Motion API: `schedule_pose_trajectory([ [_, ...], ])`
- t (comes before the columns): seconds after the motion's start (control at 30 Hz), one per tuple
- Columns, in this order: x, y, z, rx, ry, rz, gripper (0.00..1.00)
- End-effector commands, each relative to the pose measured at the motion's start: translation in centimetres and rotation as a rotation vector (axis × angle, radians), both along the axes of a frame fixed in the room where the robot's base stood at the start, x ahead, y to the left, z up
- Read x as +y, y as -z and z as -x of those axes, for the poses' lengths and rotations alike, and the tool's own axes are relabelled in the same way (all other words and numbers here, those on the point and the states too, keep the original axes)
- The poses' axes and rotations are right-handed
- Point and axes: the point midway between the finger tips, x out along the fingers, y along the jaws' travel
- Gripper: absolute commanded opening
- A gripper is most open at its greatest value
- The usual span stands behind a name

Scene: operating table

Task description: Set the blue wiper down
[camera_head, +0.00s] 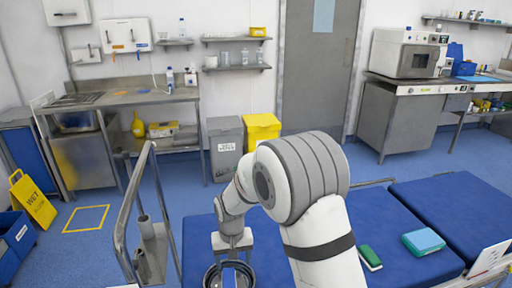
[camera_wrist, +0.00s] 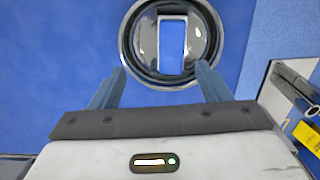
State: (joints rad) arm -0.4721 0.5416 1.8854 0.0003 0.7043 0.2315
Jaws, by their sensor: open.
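A round steel bowl (camera_wrist: 129,42) with a dark rim lies on the blue operating table just past my fingertips in the wrist view. A blue rectangular piece with a pale edge, seemingly the blue wiper (camera_wrist: 171,46), lies inside it. My gripper (camera_wrist: 163,76) is open, with its two fingers spread and nothing between them. The fingertips reach toward the near rim; whether they touch it I cannot tell. In the head view my gripper (camera_head: 232,254) is over the same bowl (camera_head: 209,276), which is cut by the bottom edge.
A green-and-white sponge (camera_head: 370,257) and a teal block (camera_head: 423,241) lie on the table's blue pad (camera_head: 385,218) right of my arm. A metal rail (camera_head: 130,205) stands at the left. A white card (camera_head: 488,258) is at the right edge.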

Motion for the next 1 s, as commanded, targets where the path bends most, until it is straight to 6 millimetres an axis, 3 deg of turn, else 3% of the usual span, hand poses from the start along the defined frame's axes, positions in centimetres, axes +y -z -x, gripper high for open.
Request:
schedule_pose_trajectory([
  [0.03, -1.4, -2.7, 0.1, -0.016, 0.016, -0.007, 0.70],
  [0.2, -7.0, -10.3, 2.2, -0.054, 0.060, -0.021, 0.70],
  [0.5, -16.0, -20.5, 9.3, -0.124, 0.140, -0.032, 0.70],
  [0.7, -20.4, -24.8, 15.2, -0.171, 0.190, -0.029, 0.70],
  [0.9, -22.8, -26.5, 19.7, -0.202, 0.226, -0.023, 0.70],
  [1.0, -23.2, -26.7, 20.8, -0.210, 0.234, -0.021, 0.70],
])
